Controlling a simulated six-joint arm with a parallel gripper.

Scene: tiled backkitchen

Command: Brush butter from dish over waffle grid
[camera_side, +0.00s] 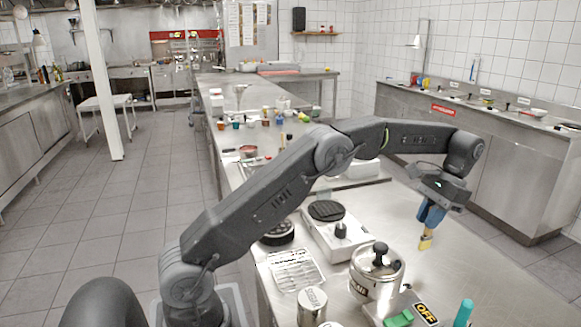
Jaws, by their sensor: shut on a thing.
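My gripper (437,197) is at the right, above the steel table, shut on a brush (431,215). The brush has a blue handle and yellowish bristles (426,242) that point down. The bristles appear clear of the other objects. A white appliance (318,238) with a dark round plate (326,210) stands left of the brush; the plate may be the waffle grid, but its pattern is too small to tell. A dark round item (277,233) sits left of the appliance. I cannot make out which thing is the butter dish.
A steel pot (377,275) with a dark knob stands in front. Near it are a small can (312,307), a white rack (296,270), an OFF sign (426,313), a green block (398,318) and a teal-capped item (463,313). The table's right part (500,265) is clear.

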